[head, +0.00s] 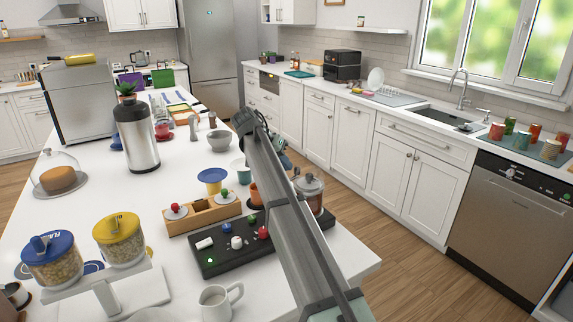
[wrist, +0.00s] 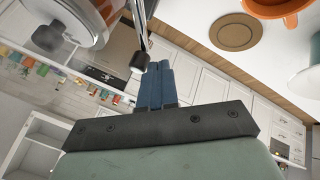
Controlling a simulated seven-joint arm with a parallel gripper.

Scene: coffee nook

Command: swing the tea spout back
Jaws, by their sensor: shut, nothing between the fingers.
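A glass vessel with amber liquid and a metal lid (head: 309,184) stands on the counter just right of my arm in the head view. In the wrist view a glass and metal vessel with an orange band (wrist: 84,22) fills the top left. A thin metal spout with a black tip (wrist: 138,62) hangs beside it. My gripper (wrist: 157,66) has its blue fingers closed together and empty. In the wrist view the fingertips appear just right of the black tip; I cannot tell whether they touch it. My arm hides part of this area in the head view.
An orange cup (wrist: 272,8), a round brown coaster (wrist: 236,32) and a pale teal cup (wrist: 307,68) lie to the right in the wrist view. A black panel with knobs (head: 222,259), a wooden rack (head: 203,218) and a white mug (head: 215,302) stand left of my arm.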

